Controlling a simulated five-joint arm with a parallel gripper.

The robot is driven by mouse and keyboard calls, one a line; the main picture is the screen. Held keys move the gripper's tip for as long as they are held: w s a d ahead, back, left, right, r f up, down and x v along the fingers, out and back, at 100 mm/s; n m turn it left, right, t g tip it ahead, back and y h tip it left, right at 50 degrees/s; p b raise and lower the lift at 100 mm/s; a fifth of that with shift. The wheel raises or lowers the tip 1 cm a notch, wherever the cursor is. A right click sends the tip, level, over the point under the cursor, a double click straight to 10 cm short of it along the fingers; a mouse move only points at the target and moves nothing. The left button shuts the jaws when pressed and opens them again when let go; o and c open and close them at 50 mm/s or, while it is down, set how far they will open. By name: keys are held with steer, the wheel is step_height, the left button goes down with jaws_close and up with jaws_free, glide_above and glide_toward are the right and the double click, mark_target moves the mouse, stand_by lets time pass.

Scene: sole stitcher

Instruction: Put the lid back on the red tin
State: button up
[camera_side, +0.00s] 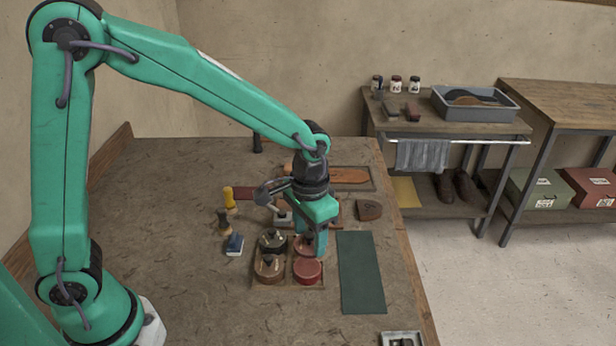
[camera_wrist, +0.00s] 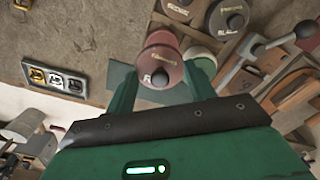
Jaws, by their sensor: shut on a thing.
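The red lid (camera_wrist: 159,65) with a dark knob is held between the fingers of my gripper (camera_wrist: 160,84) in the wrist view. In the side view the lid (camera_side: 303,242) is partly hidden by my gripper (camera_side: 308,246). The red tin (camera_side: 307,270) stands without a lid in the front right compartment of the wooden tray (camera_side: 287,286). It lies in front of and below my gripper, apart from the held lid in the side view. In the wrist view a strip of the red tin (camera_wrist: 160,38) shows beyond the lid, which overlaps it. The exact gap is unclear.
A brown tin (camera_side: 268,267) and a black tin (camera_side: 272,242), both with knobbed lids, fill the tray's left side. A green mat (camera_side: 361,272) lies right; a blue-topped brush (camera_side: 234,245) lies left.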

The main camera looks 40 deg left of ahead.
mark_target(308, 267)
steer(key=shift+s+a, duration=0.1)
steer(key=shift+a, duration=0.15)
steer(key=shift+f, duration=0.15)
steer(key=shift+f, duration=3.05)
steer(key=shift+f, duration=0.2)
stand_by(0.4)
steer(key=o, duration=1.5)
steer(key=shift+r, duration=0.2)
steer(key=shift+r, duration=3.35)
